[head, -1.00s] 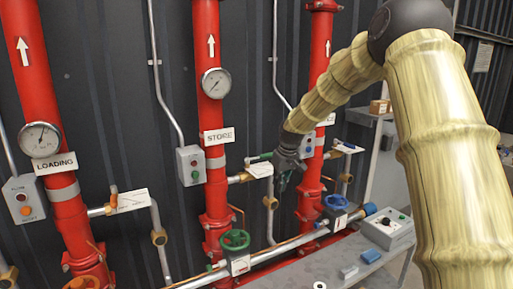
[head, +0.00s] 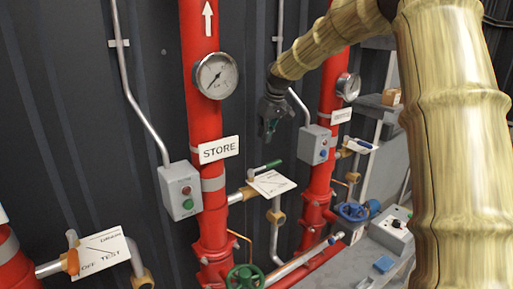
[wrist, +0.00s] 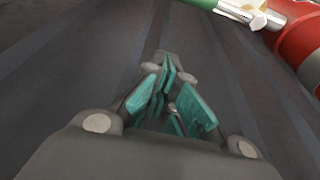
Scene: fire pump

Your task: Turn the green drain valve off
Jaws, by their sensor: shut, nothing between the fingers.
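The green drain valve lever (head: 266,166) is on the side branch of the middle red pipe marked STORE. It points right, along the upper edge of its white label plate (head: 271,184), whose print is too small to read. My gripper (head: 268,134) hangs fingers down, above and apart from the lever, shut and empty. In the wrist view my gripper's teal finger pads (wrist: 170,105) are close together against the dark wall. The green lever (wrist: 205,3) shows at the top right edge there, cut off by the frame.
The STORE pipe (head: 203,130) carries a gauge (head: 215,76) and a grey button box (head: 180,191). A green handwheel (head: 246,278) is below. An orange lever valve (head: 72,262) is at left. Another red pipe (head: 328,110) with a button box (head: 314,144) and blue handwheel (head: 353,212) stands right.

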